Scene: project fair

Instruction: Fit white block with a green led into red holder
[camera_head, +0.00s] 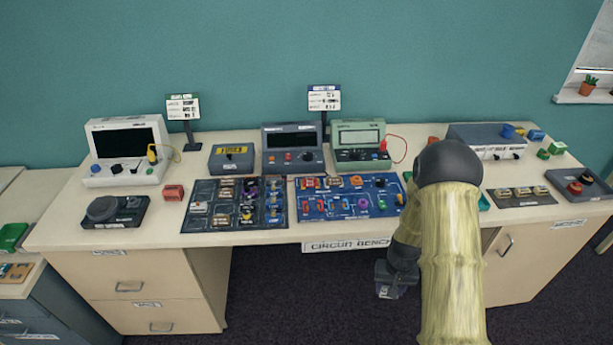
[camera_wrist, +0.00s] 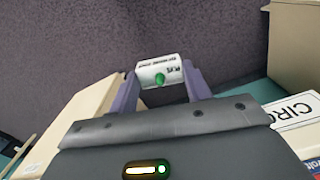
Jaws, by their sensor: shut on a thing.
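The white block with a green LED (camera_wrist: 152,70) is held between the two fingers of my gripper (camera_wrist: 160,80) in the wrist view. Its green LED and printed label face the camera. In the head view my gripper (camera_head: 388,282) hangs low, in front of the bench's front edge and below its top, over the dark floor; the block is too small to make out clearly there. A blue circuit board (camera_head: 345,216) lies on the bench, up and left of the gripper. It carries small red holders (camera_head: 306,205); I cannot tell which one is the task's.
A dark circuit board (camera_head: 248,219) with several parts lies left of the blue one. Instruments line the back of the bench (camera_head: 160,230), including a green-grey meter (camera_head: 358,136). My forearm hides part of the right side. A grey tray (camera_head: 600,191) sits far right.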

